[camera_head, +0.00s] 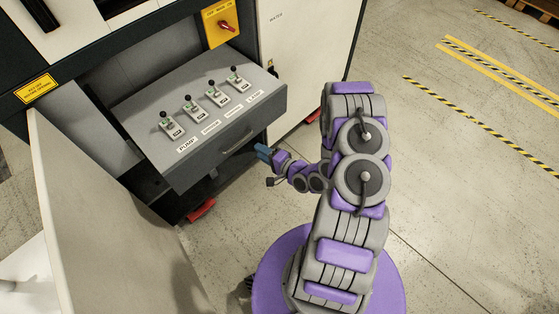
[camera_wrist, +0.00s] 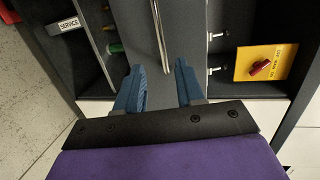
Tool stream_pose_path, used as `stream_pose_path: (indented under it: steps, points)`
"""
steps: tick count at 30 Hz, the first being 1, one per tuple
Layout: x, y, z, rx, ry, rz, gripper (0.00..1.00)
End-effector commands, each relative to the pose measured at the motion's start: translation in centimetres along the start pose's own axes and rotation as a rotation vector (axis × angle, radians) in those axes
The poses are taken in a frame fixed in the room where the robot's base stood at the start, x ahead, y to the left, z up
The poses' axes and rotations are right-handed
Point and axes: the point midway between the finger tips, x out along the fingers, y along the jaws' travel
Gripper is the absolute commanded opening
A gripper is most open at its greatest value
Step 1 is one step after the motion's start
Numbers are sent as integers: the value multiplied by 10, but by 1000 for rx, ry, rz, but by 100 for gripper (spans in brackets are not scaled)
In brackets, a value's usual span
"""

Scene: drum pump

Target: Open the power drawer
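The grey power drawer (camera_head: 215,130) stands out from the dark cabinet in the head view, with several toggle switches on its sloped top. Its metal bar handle (camera_head: 238,140) is on the front face. My gripper (camera_head: 263,152), with blue fingers, is just right of the handle and close to the drawer front. In the wrist view my gripper (camera_wrist: 160,82) is open, its fingers apart. The handle (camera_wrist: 160,35) runs down the grey front (camera_wrist: 190,30), its lower end in line with the gap between the fingertips. Whether it touches a finger is unclear.
A yellow panel with a red knob (camera_head: 225,27) is above the drawer; it also shows in the wrist view (camera_wrist: 265,63). A pale open door (camera_head: 90,215) stands at the left. A white WATER door (camera_head: 300,50) is at the right. The floor at the right is clear.

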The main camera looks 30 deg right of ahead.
Motion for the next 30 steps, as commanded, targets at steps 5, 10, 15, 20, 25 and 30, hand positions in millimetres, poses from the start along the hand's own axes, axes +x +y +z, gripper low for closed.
stream_pose_path:
  steps: [5,10,15,20,25,30]
  points:
    - [-27,0,-1,1,4,-1,38]
    - [-50,0,-2,-1,4,-2,38]
    - [-68,0,-3,0,3,-1,38]
    - [-76,1,-2,0,1,0,38]
    - [-78,1,-2,0,1,-1,38]
    - [-78,1,-2,0,1,-1,38]
